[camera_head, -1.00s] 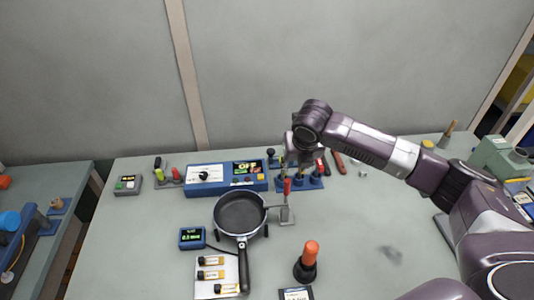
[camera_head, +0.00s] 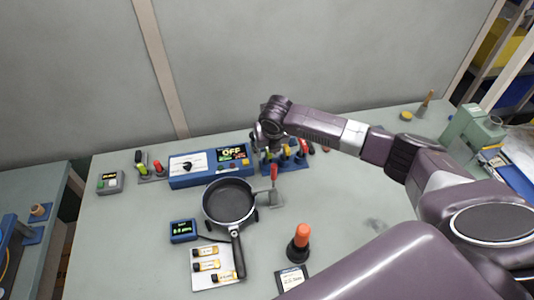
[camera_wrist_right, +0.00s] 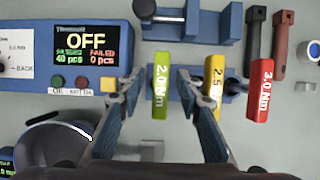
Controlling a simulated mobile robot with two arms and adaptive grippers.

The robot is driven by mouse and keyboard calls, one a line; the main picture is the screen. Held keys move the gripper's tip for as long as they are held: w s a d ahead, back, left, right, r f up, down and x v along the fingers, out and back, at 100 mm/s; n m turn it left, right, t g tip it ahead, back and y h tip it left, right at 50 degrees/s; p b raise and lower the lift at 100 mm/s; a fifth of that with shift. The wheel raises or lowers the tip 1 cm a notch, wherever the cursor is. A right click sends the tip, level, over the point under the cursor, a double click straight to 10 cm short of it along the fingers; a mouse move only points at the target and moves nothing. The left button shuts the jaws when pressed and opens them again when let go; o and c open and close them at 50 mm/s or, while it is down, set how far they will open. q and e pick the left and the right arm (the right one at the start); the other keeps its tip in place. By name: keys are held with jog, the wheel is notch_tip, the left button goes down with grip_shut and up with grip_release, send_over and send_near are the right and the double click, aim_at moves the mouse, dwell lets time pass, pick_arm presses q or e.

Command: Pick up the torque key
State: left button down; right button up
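Three torque keys stand in a row in a blue holder: a green one marked 2.0 Nm (camera_wrist_right: 161,85), a yellow one marked 2.5 Nm (camera_wrist_right: 213,88) and a red one marked 3.0 Nm (camera_wrist_right: 262,92). My right gripper (camera_wrist_right: 157,86) is open, seen from above in the right wrist view. The green key shows between its fingers, apart from both. The right finger lies close to the yellow key and partly overlaps it. In the head view my right gripper (camera_head: 267,142) is over the holder and hides part of it. My left gripper is not in view.
A blue box with an OFF display (camera_head: 213,166) stands left of the keys. A pan (camera_head: 229,203) sits in front, beside a red-handled clamp (camera_head: 274,180). A black tool with an orange top (camera_head: 300,243) stands nearer. The table's right middle is mostly clear.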

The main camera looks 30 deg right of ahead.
grip_shut()
dwell(0.3)
jog(key=shift+w+r, duration=0.1)
jog(key=shift+r, duration=0.55)
notch_tip(320, 180, up, 19)
jog(key=b, duration=0.3)
jog(key=shift+f+b, duration=0.15)
jog(key=shift+b, duration=0.25)
